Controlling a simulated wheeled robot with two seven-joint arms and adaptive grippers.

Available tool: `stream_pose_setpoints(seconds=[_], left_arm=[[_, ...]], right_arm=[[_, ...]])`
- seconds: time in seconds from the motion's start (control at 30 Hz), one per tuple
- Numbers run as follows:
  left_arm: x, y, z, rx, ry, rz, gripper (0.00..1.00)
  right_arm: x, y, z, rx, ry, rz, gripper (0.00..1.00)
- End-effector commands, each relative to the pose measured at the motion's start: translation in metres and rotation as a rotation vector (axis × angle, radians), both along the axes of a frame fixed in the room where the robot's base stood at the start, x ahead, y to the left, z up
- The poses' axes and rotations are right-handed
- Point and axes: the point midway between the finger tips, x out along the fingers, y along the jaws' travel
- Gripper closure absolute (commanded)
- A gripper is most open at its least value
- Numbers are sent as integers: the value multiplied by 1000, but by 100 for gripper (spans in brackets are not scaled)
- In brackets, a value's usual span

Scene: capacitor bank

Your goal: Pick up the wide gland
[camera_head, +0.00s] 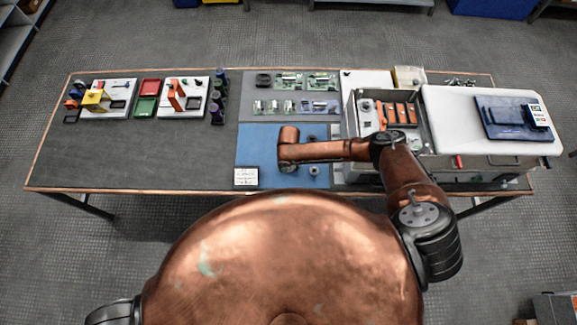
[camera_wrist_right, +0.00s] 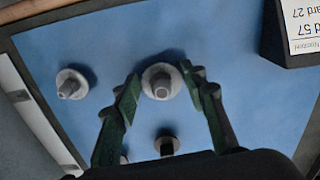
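Several grey round glands stand on the blue mat (camera_head: 262,150). In the right wrist view, one gland (camera_wrist_right: 161,82) with the broadest-looking flange sits between the two green fingertips of my right gripper (camera_wrist_right: 160,77). The gripper is open, with a finger on each side; I cannot tell whether either touches the gland. A second gland (camera_wrist_right: 72,84) stands to the left, and a smaller-looking one (camera_wrist_right: 167,144) shows between the fingers, nearer the palm. In the head view, my right arm hides most of its gripper, and one gland (camera_head: 314,170) shows beside it. My left gripper is out of view.
A small card on a dark stand (camera_head: 246,177) is at the mat's front left corner; it also shows in the right wrist view (camera_wrist_right: 300,32). An open metal box (camera_head: 350,125) stands right of the mat. The table's left front (camera_head: 130,155) is clear.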

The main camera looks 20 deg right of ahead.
Motion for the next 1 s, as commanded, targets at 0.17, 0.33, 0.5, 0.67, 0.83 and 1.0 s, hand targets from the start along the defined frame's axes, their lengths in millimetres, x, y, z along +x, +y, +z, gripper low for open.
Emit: stream_pose_setpoints(seconds=[0.17,0.33,0.5,0.67,0.83,1.0], left_arm=[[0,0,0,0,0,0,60],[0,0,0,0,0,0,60],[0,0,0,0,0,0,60],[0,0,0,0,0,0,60],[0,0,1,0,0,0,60],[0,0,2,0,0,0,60]], right_arm=[[0,0,0,1,0,1,62],[0,0,0,1,0,1,73],[0,0,0,1,0,1,85],[0,0,0,1,0,1,85],[0,1,4,1,0,1,85],[0,1,19,2,0,1,85]])
